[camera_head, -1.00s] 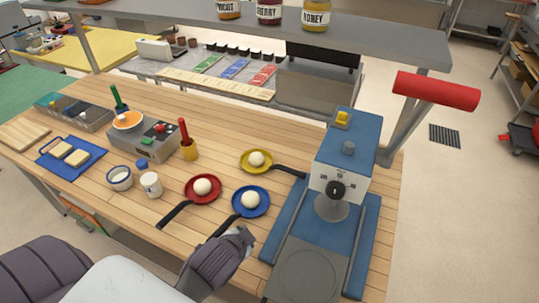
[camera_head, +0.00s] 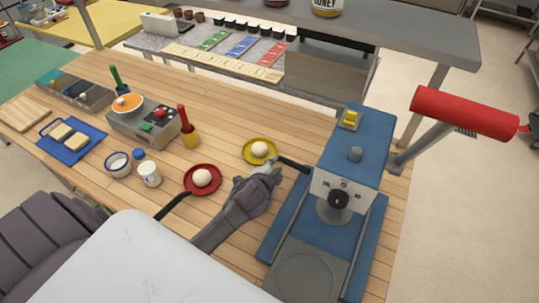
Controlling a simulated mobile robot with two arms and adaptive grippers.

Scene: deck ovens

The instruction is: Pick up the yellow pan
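The yellow pan (camera_head: 247,157) sits on the wooden table with a pale dough ball (camera_head: 259,149) in it. Its black handle (camera_head: 293,164) points right, toward the blue machine. My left gripper (camera_head: 269,172) is just in front of the pan, its fingertips close to the pan's near edge and the base of the handle. I cannot tell whether it touches the pan, or how far apart its fingers are. The gripper and arm hide the blue pan. My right gripper is out of view.
A red pan (camera_head: 202,191) with a dough ball lies left of my gripper. The blue machine (camera_head: 373,138) with a red lever handle (camera_head: 464,112) stands to the right. Cups, a grey box (camera_head: 144,130) and a blue tray (camera_head: 86,155) stand to the left.

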